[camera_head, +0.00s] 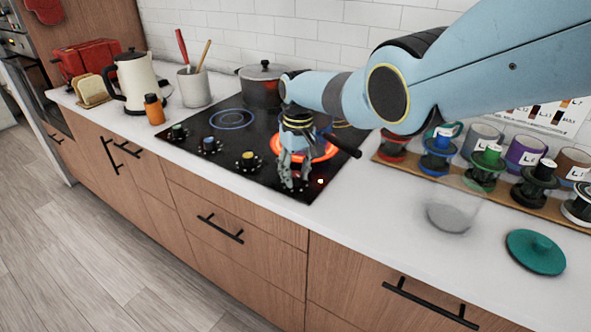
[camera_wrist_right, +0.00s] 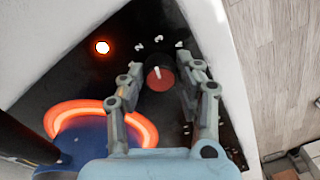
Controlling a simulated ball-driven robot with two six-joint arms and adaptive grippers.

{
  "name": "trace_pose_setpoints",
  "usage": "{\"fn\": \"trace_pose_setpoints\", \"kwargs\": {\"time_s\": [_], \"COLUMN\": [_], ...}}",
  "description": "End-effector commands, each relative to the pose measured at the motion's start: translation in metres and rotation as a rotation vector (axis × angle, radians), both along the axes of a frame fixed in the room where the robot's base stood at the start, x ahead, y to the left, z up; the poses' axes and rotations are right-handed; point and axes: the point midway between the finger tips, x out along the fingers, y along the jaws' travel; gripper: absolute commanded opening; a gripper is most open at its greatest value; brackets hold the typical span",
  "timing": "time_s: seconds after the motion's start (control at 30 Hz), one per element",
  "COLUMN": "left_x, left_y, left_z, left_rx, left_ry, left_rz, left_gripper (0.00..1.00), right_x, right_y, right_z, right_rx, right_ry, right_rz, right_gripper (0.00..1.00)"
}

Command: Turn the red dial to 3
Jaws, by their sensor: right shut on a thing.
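The red dial (camera_wrist_right: 163,81) shows in the right wrist view on the black cooktop (camera_wrist_right: 95,80), with a short white pointer mark on its top. My right gripper (camera_head: 292,182) points down at the front right corner of the cooktop. Its two fingers are on either side of the dial, shut on it. In the head view the fingers mostly hide the dial. White marks lie around it in the wrist view, too small to read. A bright red light (camera_wrist_right: 102,47) glows beside it. My left gripper is out of view.
A burner (camera_head: 320,151) glows orange-red behind the gripper, a dark pan handle (camera_head: 343,145) beside it. Green (camera_head: 178,131), blue (camera_head: 209,144) and yellow (camera_head: 248,159) dials line the front edge. A lidded pot (camera_head: 262,92) stands at the back. Spools (camera_head: 484,167) stand right.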

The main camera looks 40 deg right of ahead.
Motion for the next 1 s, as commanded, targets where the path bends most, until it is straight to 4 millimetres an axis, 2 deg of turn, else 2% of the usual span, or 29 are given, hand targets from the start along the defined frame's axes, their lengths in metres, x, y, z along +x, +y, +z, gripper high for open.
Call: {"fn": "trace_pose_setpoints", "kwargs": {"time_s": [0.4, 0.97, 1.0], "left_x": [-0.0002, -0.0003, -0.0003], "left_y": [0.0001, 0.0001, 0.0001], "left_z": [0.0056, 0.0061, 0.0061], "left_rx": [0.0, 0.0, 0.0], "left_ry": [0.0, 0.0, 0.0], "left_rz": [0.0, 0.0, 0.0], "left_gripper": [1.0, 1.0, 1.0], "right_x": [0.0003, 0.0004, 0.0004], "right_y": [-0.0002, 0.0, 0.0], "right_z": [0.0008, 0.0005, 0.0005], "right_rx": [0.0, 0.0, 0.0], "right_ry": [-0.002, -0.001, -0.001], "right_rz": [-0.201, -0.234, -0.234], "right_gripper": [0.01, 0.01, 0.35]}}
